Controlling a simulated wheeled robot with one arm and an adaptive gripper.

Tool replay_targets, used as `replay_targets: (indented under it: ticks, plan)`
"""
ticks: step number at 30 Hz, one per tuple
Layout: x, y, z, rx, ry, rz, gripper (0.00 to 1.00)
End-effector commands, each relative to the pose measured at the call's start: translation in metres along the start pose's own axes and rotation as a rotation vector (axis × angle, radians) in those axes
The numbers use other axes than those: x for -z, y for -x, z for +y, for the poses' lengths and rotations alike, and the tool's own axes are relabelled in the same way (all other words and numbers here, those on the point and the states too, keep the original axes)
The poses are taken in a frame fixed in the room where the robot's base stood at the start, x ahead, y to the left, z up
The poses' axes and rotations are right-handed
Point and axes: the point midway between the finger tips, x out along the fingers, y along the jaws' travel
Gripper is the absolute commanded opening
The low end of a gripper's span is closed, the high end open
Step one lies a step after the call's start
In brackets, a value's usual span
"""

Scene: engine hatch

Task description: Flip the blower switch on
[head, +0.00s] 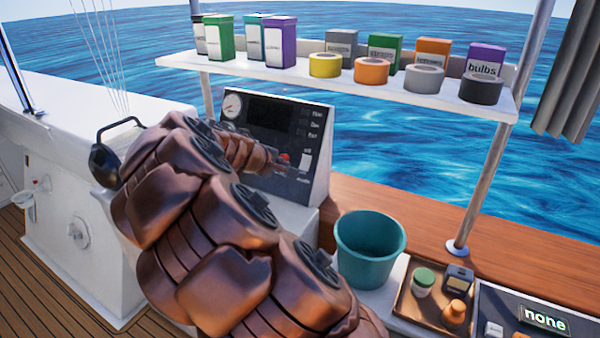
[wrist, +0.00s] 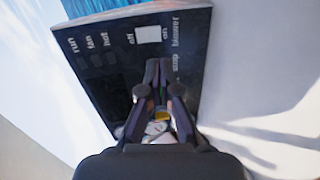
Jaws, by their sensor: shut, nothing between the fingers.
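The dark control panel (head: 262,120) stands tilted on a white housing, and it fills the middle of the wrist view (wrist: 100,75). A white switch (head: 305,160) sits at its right side, with small lettering around it. The switch also shows in the wrist view (wrist: 148,34), beside the words "off" and "blower". My gripper (head: 299,175) is shut and empty, its tips in front of the panel close to the switch. In the wrist view the closed fingertips (wrist: 157,64) lie just below the switch with a small gap in the picture; contact with the panel cannot be told.
A red knob (head: 285,157) and a round gauge (head: 232,106) are on the panel. A shelf (head: 330,78) with boxes and tape rolls hangs above. A teal bucket (head: 370,250) and a brown tray (head: 405,305) stand to the right of my arm.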

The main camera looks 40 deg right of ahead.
Motion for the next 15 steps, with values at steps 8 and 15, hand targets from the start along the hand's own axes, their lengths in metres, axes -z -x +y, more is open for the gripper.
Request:
replay_targets:
  ticks: [8,15]
  plan:
    - [0.018,-0.013,0.001,-0.032,0.051,0.029,0.0]
    - [0.018,-0.013,0.001,-0.031,0.049,0.028,0.0]
